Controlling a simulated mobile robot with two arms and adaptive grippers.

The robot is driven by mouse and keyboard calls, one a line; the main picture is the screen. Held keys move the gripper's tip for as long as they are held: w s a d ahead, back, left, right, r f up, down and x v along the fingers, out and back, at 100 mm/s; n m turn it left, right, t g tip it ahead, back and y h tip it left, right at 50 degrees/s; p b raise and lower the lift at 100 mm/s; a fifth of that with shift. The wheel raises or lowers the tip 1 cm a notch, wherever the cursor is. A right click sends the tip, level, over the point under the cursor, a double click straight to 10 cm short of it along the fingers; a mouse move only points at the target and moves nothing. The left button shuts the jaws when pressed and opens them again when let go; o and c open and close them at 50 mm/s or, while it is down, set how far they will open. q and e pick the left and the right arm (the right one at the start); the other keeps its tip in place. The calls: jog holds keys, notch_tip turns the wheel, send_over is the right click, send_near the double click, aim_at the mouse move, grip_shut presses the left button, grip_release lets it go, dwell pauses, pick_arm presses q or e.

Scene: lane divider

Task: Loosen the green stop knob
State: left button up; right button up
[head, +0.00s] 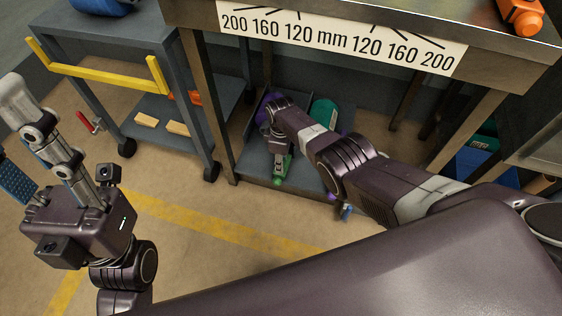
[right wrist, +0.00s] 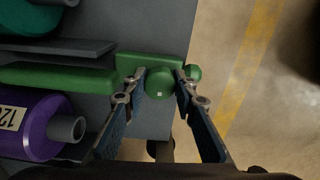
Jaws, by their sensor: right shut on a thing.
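In the right wrist view, a round green stop knob (right wrist: 160,84) with a small pale mark sits on a green block (right wrist: 135,64) at the edge of the grey shelf. My right gripper (right wrist: 160,80) has one finger on each side of this knob and is shut on it. A second green round end (right wrist: 193,72) shows beyond the right finger; it also shows in the head view (head: 278,182). In the head view, my right gripper (head: 281,150) reaches under the bench and hides the held knob. My left gripper (head: 12,140) is raised at the left, fingers apart and empty.
A purple roll (right wrist: 35,122) and a teal roll (right wrist: 30,20) lie beside a green bar (right wrist: 55,77) on the shelf. A grey cart (head: 105,45) with a yellow rail stands left.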

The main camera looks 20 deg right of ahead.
jog(key=o, duration=1.2)
jog(key=shift+f, duration=0.1)
jog(key=shift+c, duration=0.2)
jog(key=shift+w+r, duration=0.1)
jog(key=shift+r, duration=0.85)
notch_tip(320, 180, up, 10)
